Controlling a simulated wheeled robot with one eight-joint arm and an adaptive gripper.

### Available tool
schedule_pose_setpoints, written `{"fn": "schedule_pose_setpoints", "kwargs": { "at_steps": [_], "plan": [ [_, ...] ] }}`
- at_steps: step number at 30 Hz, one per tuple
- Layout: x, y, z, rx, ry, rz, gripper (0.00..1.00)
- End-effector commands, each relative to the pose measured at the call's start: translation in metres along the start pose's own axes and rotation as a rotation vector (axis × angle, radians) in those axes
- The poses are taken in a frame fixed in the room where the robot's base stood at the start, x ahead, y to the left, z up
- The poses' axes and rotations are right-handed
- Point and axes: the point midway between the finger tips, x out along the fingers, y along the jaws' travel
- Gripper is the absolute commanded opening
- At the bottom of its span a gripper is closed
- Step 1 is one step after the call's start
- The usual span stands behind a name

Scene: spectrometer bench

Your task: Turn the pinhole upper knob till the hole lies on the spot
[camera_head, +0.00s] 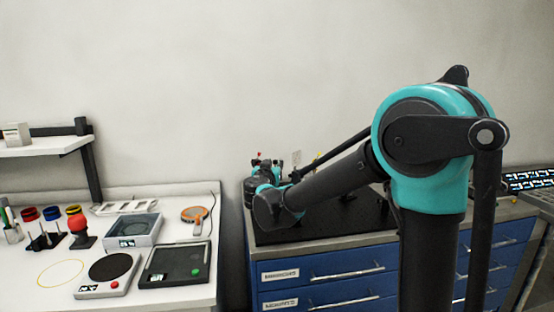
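My arm reaches out over a black optical breadboard (318,228) on the blue bench. Its wrist end is near the board's left back corner, among small dark optical mounts. My gripper (264,168) is small and mostly hidden by my own wrist, so its fingers cannot be made out. A small red part (259,155) and a pale upright plate (296,158) show just beyond the wrist. I cannot tell which mount is the pinhole. Its upper knob, the hole and the light spot cannot be made out.
A blue drawer cabinet (330,279) carries the breadboard. On the left, a white table (30,288) holds a scale (109,269), a black tray device (174,265), a grey box (133,229) and a red bulb (78,226). A shelf (40,147) stands behind. My arm blocks much of the right side.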

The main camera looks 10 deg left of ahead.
Motion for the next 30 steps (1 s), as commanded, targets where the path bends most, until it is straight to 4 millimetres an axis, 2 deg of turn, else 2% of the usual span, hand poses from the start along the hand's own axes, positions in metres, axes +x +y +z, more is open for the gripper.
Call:
{"fn": "schedule_pose_setpoints", "kwargs": {
  "at_steps": [3, 10, 16, 24, 30],
  "plan": [
    [0.025, 0.001, 0.000, 0.000, 0.000, 0.003, 0.28],
    [0.058, 0.001, 0.000, 0.000, 0.000, 0.002, 0.28],
    [0.070, 0.000, 0.000, 0.000, 0.000, 0.000, 0.28],
    [0.071, 0.000, 0.000, 0.000, 0.000, 0.000, 0.28],
    [0.071, 0.000, 0.000, 0.000, 0.000, 0.000, 0.04]
  ]
}}
